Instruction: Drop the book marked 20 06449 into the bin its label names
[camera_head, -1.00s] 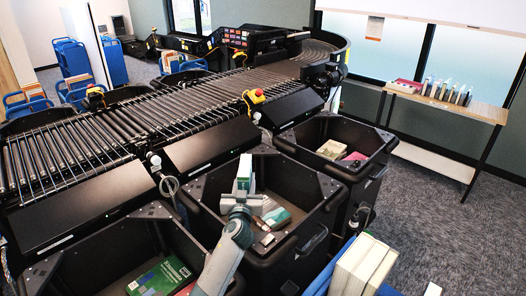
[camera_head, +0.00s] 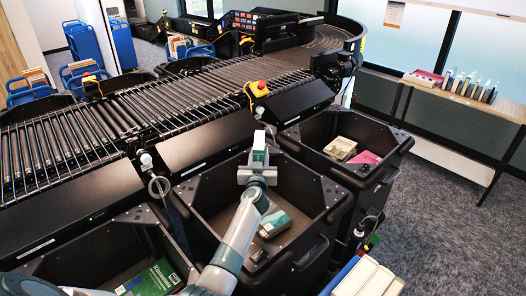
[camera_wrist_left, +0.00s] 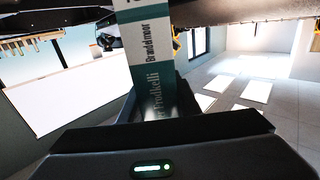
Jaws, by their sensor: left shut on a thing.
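My left gripper (camera_head: 257,172) is shut on a book (camera_head: 260,152) with a white and teal-green spine, held upright above the middle black bin (camera_head: 335,212). No bin name is legible in these views. My right gripper is not in view.
A green and white book (camera_head: 274,224) lies in the middle bin. The right bin (camera_head: 398,146) holds a pale green book (camera_head: 340,147) and a pink one (camera_head: 365,157). The left bin holds a green book (camera_head: 155,279). The roller conveyor (camera_head: 150,105) runs behind. White books (camera_head: 370,280) stand front right.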

